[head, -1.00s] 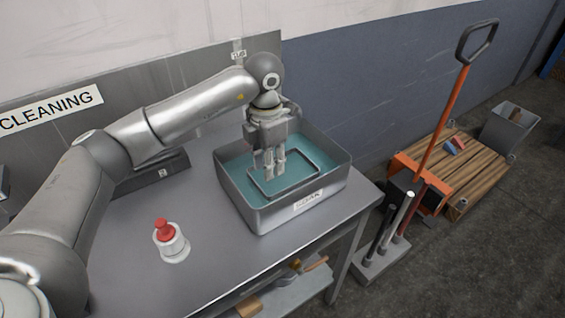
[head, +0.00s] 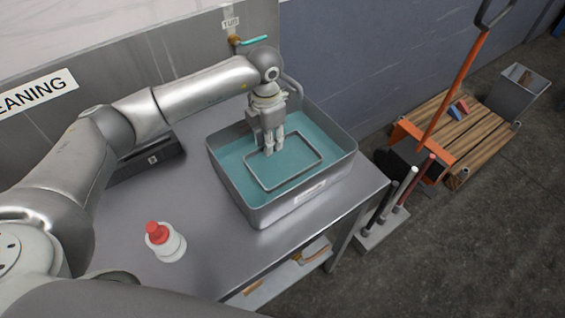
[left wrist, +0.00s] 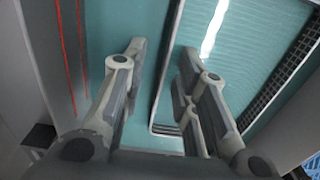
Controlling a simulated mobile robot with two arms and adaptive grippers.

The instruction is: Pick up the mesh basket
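The mesh basket sits in teal liquid inside the grey metal tub (head: 285,211); its rectangular rim (head: 295,177) shows at the liquid's surface. My left gripper (head: 273,151) points down over the basket's back-left part, its fingers parted. In the left wrist view, the gripper (left wrist: 162,55) is open and empty, and a long rim edge of the basket (left wrist: 153,115) runs between the fingers' directions. Dark mesh shows on the basket's far wall at right. Whether the fingertips are level with the rim I cannot tell. My right gripper is not in view.
A white bottle with a red top (head: 165,243) stands on the metal table (head: 205,270), left of the tub. A tap (head: 252,41) is on the wall behind. Brooms or tools (head: 397,195) stand right of the table, beside a wooden pallet (head: 480,135).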

